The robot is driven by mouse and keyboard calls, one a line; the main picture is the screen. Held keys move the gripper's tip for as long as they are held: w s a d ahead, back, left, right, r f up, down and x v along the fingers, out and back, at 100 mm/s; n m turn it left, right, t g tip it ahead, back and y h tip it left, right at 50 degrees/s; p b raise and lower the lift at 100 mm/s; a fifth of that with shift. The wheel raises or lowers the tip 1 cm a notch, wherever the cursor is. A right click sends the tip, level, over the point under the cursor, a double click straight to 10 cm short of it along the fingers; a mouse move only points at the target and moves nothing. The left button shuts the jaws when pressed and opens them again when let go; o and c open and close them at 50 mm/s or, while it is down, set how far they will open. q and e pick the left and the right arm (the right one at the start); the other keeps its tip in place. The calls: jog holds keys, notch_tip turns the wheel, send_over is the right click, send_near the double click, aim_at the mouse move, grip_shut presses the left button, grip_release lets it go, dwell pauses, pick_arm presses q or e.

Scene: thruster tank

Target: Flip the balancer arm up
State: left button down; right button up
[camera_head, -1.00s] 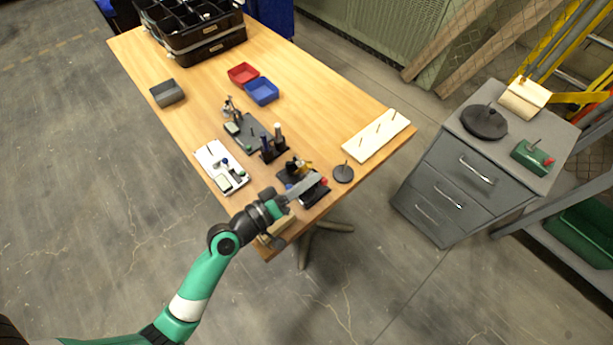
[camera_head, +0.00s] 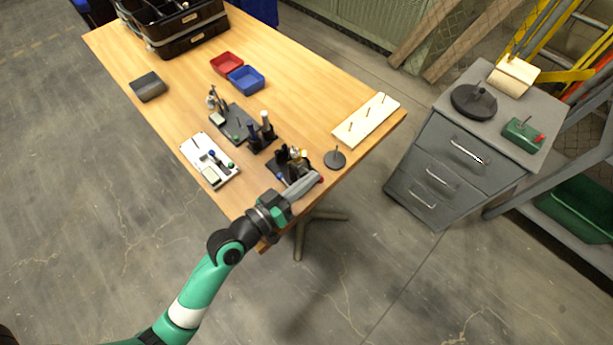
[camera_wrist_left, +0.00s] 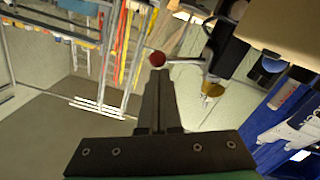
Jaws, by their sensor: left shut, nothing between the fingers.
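The balancer is a small dark device (camera_head: 282,164) with a brass-coloured part, near the front corner of the wooden table in the head view. Its arm ends in a red knob (camera_head: 321,180), beside my fingertips. In the left wrist view the red knob (camera_wrist_left: 157,59) sits on a thin silver rod (camera_wrist_left: 184,62) that runs right to the dark body (camera_wrist_left: 226,48). My left gripper (camera_head: 316,177) is shut and empty, reaching along the near side of the balancer and partly hiding it. In the wrist view its closed fingers (camera_wrist_left: 158,78) point at the knob; contact cannot be told.
A round dark disc with a peg (camera_head: 335,159) and a cream board with pegs (camera_head: 366,120) lie right of the balancer. A white fixture (camera_head: 207,162) and black stands (camera_head: 262,140) are to its left. A grey drawer cabinet (camera_head: 455,165) stands beyond the table.

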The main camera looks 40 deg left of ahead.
pick_arm(q)
jog(key=shift+d+f+b, duration=0.35)
jog(key=shift+f+b, duration=0.15)
jog(key=shift+f, duration=0.2)
jog(key=shift+d+f, duration=0.1)
jog(key=shift+f, duration=0.15)
jog(key=shift+r, duration=0.1)
dwell(0.4)
jog(key=s+a+r+p, duration=0.1)
jog(key=s+r, duration=0.3)
jog(key=s, duration=0.6)
jog(key=shift+s+a+p, duration=0.35)
jog(key=shift+s+a, duration=0.05)
jog(key=shift+r, duration=0.1)
